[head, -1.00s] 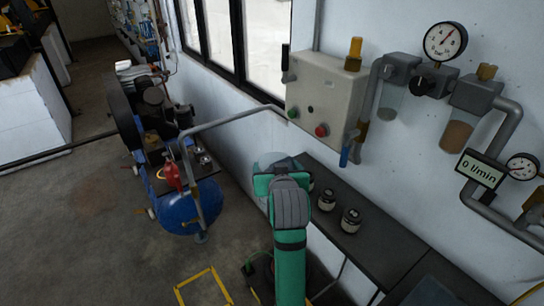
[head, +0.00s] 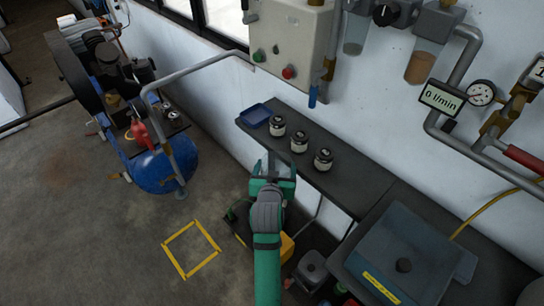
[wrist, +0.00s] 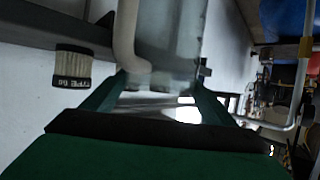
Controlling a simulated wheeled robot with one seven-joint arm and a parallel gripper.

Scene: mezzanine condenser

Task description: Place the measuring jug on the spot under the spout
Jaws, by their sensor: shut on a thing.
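My gripper (head: 273,182) is shut on the clear measuring jug (head: 278,164), held beside the front edge of the dark bench. In the wrist view the jug (wrist: 182,35) fills the space beyond my gripper (wrist: 162,88), and its pale curved handle (wrist: 128,35) shows on the left. The jug's far end is cut off by the picture edge. A pipe with a blue end (head: 312,97) points down above the bench, below the grey control box. I cannot tell for certain whether it is the spout. No marked spot shows clearly beneath it.
The bench (head: 345,185) carries a blue tray (head: 256,114) and several small labelled canisters (head: 299,142). A lidded grey container (head: 405,250) stands at right. The blue compressor (head: 165,170) is at left. A yellow square (head: 190,248) marks clear floor. Boxes (head: 312,268) sit below the bench.

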